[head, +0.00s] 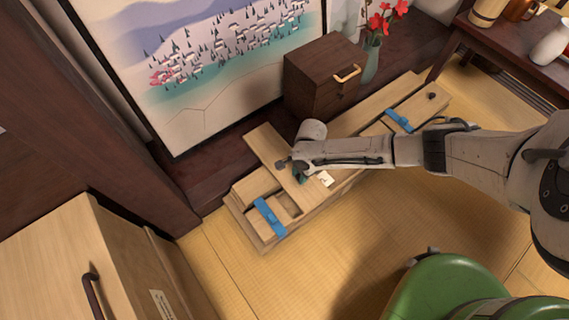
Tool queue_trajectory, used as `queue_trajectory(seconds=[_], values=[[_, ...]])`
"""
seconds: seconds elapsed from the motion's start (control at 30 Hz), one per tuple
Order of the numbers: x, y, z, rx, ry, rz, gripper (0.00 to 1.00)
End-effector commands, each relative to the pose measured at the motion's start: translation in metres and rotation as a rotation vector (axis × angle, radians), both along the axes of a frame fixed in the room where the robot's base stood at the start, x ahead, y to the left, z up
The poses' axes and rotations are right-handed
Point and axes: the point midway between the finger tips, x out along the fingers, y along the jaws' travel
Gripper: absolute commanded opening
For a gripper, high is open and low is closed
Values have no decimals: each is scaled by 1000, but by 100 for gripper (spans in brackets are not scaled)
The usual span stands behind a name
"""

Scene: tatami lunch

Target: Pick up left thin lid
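A long, low wooden box (264,244) lies diagonally on the floor in front of the picture panel. A thin pale wooden board (263,141), which looks like the left thin lid, lies crosswise at the box's left part. Its far end sticks out past the box's back edge. My gripper (290,168) is over the middle of this board, with dark fingertips at or very near its surface. Whether the fingers are shut on the board cannot be told; the wrist hides part of it.
A blue strap (269,217) crosses the box's left end, and another blue strap (398,119) its right part. A dark drawer cabinet (318,78) and a vase (371,62) with red flowers stand behind. A pale wooden cabinet (65,250) is at lower left.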

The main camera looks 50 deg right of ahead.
Motion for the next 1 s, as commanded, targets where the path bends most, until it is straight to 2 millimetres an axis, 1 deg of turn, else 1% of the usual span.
queue_trajectory(seconds=[0.03,0.27,0.3,0.77,0.87,1.0], values=[[0,0,0,0,0,0,23],[0,0,0,0,0,0,1],[0,0,0,0,0,0,0],[0,0,1,1,0,0,0],[0,0,5,1,0,0,0],[0,0,18,2,-2,0,0]])
